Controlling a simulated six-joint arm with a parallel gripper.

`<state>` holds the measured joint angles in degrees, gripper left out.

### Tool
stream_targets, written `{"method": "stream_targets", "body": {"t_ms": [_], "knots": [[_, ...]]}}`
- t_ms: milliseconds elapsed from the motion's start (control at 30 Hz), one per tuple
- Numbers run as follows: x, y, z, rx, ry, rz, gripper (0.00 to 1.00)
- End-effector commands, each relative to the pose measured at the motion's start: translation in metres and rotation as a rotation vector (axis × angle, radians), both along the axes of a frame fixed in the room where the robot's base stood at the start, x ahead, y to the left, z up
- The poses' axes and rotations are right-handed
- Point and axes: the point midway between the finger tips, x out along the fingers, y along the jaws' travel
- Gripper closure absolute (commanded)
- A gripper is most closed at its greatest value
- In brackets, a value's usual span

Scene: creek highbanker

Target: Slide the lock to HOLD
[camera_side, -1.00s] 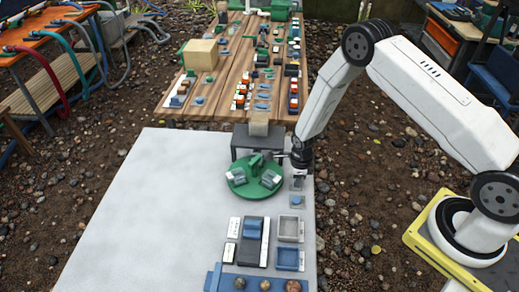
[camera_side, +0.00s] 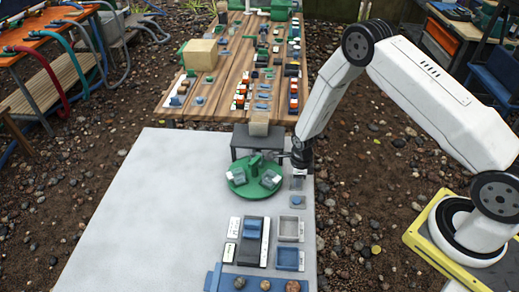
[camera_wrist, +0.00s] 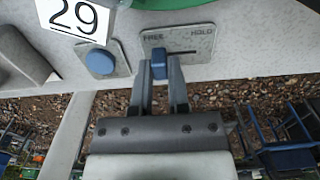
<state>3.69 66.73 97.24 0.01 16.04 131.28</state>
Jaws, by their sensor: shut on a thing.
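The lock is a pale plate (camera_wrist: 200,46) in the wrist view, marked FREE on the left and HOLD on the right, with a dark slot between. Its blue slider knob (camera_wrist: 159,62) stands at the FREE end of the slot. My gripper (camera_wrist: 161,68) is shut on the blue knob, with one finger on each side of it. In the side view my gripper (camera_side: 300,160) is low at the right edge of the pale table, and the lock is too small there to read.
A round green turntable (camera_side: 254,188) with pale pieces on it is just left of my gripper. A round blue button (camera_wrist: 100,61) and a "29" card (camera_wrist: 76,15) are left of the lock plate. Several trays and blocks stand toward the table's front.

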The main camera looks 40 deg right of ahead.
Motion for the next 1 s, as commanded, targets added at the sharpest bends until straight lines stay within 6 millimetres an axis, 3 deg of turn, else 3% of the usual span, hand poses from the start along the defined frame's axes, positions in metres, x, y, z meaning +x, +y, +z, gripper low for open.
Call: {"method": "stream_targets", "body": {"t_ms": [1000], "knots": [[0.025, -0.025, 0.0, 0.0, -0.001, -0.001, 1.0]]}}
